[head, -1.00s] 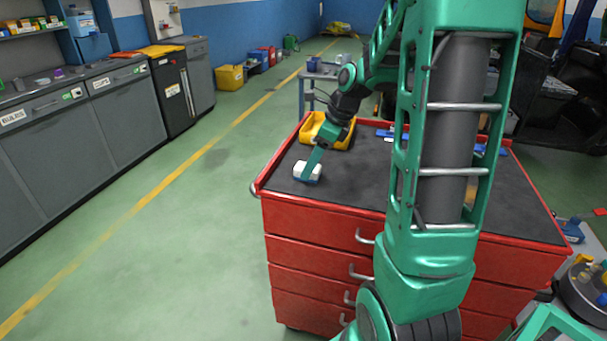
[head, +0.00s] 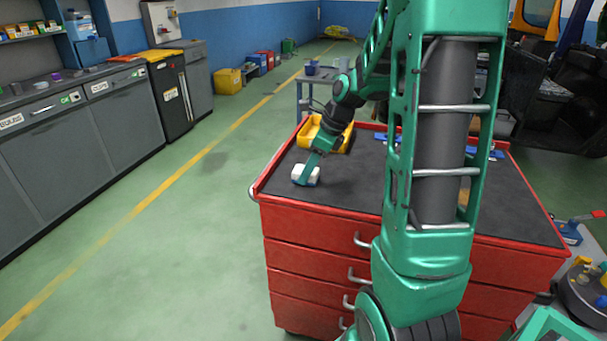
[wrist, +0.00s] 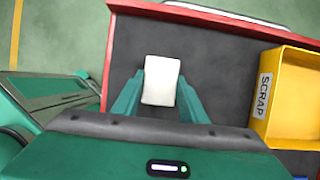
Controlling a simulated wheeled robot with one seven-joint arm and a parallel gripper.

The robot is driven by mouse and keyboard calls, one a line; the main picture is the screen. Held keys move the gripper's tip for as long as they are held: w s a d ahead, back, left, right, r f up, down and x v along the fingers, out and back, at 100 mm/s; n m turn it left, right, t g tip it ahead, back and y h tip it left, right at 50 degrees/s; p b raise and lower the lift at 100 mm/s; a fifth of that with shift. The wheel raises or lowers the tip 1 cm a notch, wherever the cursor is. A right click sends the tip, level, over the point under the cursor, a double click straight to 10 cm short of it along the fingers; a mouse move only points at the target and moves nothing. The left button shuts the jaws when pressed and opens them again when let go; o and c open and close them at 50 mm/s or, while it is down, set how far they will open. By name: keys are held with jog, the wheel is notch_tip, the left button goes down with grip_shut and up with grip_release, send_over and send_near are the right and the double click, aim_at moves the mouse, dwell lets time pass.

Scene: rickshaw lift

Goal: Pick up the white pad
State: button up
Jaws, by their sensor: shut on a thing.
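The white pad (head: 303,175) is at the near left part of the dark top of the red tool cabinet in the head view. It also shows in the wrist view (wrist: 161,80) as an upright pale rectangle between the two green fingers. My gripper (head: 309,170) is shut on it, with one finger (wrist: 127,97) along its left side and the other (wrist: 192,101) along its right. The pad looks tilted in the head view. I cannot tell whether it touches the cabinet top.
A yellow bin (head: 325,136) stands on the cabinet just behind the pad; its SCRAP label (wrist: 263,95) shows in the wrist view. The red cabinet rim (head: 256,187) is close on the left. Blue items (head: 381,136) lie at the back. The dark top around the pad is bare.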

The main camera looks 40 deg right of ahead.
aim_at(301, 170)
notch_tip(301, 170, up, 4)
jog(key=shift+a+r, duration=0.15)
jog(key=shift+r, duration=0.05)
jog(key=s+a+r, duration=0.4)
jog(key=a+r, duration=0.2)
jog(key=a, duration=0.4)
jog(key=shift+s+a+r, duration=0.2)
jog(key=shift+s, duration=0.15)
